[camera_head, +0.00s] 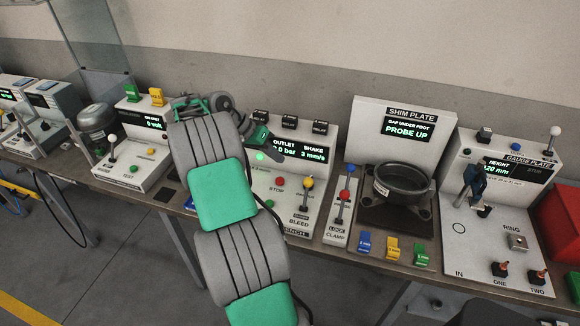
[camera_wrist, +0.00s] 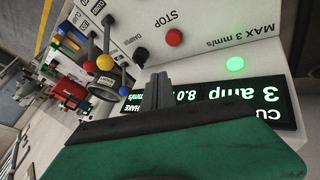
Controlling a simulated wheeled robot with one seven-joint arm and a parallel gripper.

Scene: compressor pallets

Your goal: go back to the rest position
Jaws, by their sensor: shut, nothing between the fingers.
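My gripper (camera_head: 262,138) is at the end of my grey and green arm, in front of the bench panel (camera_head: 290,223) with the OUTLET and SHAKE readouts. In the wrist view its fingers (camera_wrist: 156,92) are together with nothing between them. They appear in front of the lit display (camera_wrist: 250,105), which reads 3 amp and 8.0. I cannot tell whether they touch the panel. A red STOP button (camera_wrist: 174,37) and a lit green lamp (camera_wrist: 235,64) show beyond the fingers. My arm hides part of the panel's left side in the head view.
Right of the panel stand a lever box (camera_head: 341,232), the SHIM PLATE station (camera_head: 370,140) with a dark round pot (camera_head: 402,183), and the GAUGE PLATE station (camera_head: 485,240). A white console (camera_head: 135,172) stands left. Yellow-knobbed (camera_head: 307,182) and red-knobbed (camera_head: 345,196) levers stick up near my arm.

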